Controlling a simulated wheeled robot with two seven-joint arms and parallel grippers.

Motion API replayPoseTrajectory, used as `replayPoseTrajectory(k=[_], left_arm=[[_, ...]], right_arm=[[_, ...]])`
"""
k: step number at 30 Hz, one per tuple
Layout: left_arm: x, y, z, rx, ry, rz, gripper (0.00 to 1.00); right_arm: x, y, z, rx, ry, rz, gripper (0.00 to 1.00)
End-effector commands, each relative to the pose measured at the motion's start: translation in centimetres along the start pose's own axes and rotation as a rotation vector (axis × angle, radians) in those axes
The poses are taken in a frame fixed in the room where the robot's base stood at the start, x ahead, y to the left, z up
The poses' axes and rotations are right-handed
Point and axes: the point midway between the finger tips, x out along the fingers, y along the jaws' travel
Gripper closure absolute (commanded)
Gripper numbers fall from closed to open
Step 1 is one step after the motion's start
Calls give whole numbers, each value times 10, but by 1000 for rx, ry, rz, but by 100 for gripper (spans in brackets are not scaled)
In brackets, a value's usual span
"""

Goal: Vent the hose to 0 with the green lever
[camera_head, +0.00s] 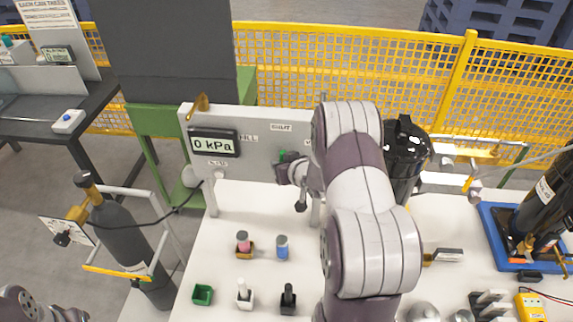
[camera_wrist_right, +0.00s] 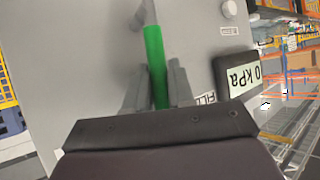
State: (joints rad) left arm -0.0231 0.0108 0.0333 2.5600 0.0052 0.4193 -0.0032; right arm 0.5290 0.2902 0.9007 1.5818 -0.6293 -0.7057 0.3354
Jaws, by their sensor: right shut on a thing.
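The green lever (camera_wrist_right: 154,52) stands out from the grey panel (camera_wrist_right: 85,35) in the right wrist view. My right gripper (camera_wrist_right: 157,88) is shut on it, with one finger on each side. In the head view the right gripper (camera_head: 286,171) is at the panel (camera_head: 256,160), and only a bit of green shows beside it. The display (camera_head: 213,143) on the panel reads 0 kPa; it also shows in the wrist view (camera_wrist_right: 238,73). Part of my left arm shows at the bottom left of the head view, but its gripper is out of view.
A dark gas cylinder (camera_head: 124,235) with a hose stands left of the white table (camera_head: 215,262). Small pots and a green box (camera_head: 202,295) stand on the table's front left. A black tank (camera_head: 407,150) is behind my right arm. A yellow fence (camera_head: 300,60) runs behind.

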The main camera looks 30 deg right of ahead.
Motion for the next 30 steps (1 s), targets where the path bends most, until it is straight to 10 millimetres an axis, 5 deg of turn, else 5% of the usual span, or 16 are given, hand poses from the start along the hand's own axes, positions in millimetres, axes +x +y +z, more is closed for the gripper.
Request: replayPoseTrajectory(k=[22, 23, 30], left_arm=[[2, 0, 0, 0, 0, 0, 100], [2, 0, 0, 0, 0, 0, 100], [2, 0, 0, 0, 0, 0, 100]], right_arm=[[3, -6, -3, -61, -46, 40, 100], [3, -6, -3, -61, -45, 40, 74], [3, -6, -2, -60, -46, 40, 71]])
